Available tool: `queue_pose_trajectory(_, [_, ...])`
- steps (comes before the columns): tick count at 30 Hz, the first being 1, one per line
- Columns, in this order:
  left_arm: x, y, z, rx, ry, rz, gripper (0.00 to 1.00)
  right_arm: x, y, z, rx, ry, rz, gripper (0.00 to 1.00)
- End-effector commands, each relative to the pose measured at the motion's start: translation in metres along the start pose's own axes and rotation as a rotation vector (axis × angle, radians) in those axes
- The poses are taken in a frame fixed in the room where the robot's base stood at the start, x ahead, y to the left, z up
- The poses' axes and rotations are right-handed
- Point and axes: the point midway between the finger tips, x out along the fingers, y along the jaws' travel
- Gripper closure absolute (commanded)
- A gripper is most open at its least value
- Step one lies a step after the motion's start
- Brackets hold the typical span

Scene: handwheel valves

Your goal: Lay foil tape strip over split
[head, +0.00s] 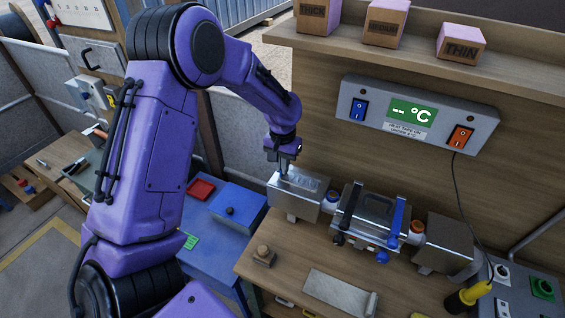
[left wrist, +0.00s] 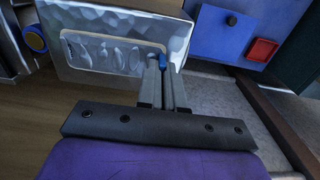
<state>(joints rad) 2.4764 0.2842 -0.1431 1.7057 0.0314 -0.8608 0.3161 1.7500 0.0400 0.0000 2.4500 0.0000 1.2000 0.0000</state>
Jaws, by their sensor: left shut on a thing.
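A silver metal duct box (head: 290,204) stands at the left of the bench's row of fittings. A pale, wrinkled foil tape strip (head: 304,184) lies along its top face. In the left wrist view the strip (left wrist: 112,55) shows as a light-edged rectangle over the dimpled metal (left wrist: 125,18). My left gripper (head: 283,170) comes down at the strip's end. Its fingers (left wrist: 162,68) are nearly together there, with a small blue bit between the tips. I cannot tell if the strip touches the metal all along. The split cannot be made out. My right gripper is not in view.
A clamped middle section (head: 372,212) with black and blue levers and a second metal box (head: 443,243) stand to the right. A metal plate (head: 340,290) and a wooden-handled block (head: 263,256) lie in front. A blue table (head: 215,250) with a red tray (head: 201,188) is at the left.

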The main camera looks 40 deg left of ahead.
Motion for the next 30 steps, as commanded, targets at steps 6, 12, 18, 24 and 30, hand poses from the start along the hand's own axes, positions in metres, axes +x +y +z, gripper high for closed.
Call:
queue_pose_trajectory(6, [0.000, 0.000, 0.001, 0.000, -0.002, 0.000, 0.67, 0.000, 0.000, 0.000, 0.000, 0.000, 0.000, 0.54])
queue_pose_trajectory(12, [0.000, 0.000, 0.001, 0.000, -0.002, 0.000, 0.64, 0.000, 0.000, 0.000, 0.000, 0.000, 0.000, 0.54])
queue_pose_trajectory(18, [-0.010, 0.000, -0.001, 0.001, 0.002, 0.000, 0.64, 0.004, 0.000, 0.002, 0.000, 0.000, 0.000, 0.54])
queue_pose_trajectory(24, [-0.055, 0.000, -0.001, 0.001, 0.005, 0.000, 0.64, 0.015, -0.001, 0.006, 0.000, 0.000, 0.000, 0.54])
queue_pose_trajectory(30, [-0.094, -0.001, -0.001, 0.000, 0.001, -0.001, 0.64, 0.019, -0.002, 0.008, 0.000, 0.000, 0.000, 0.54])
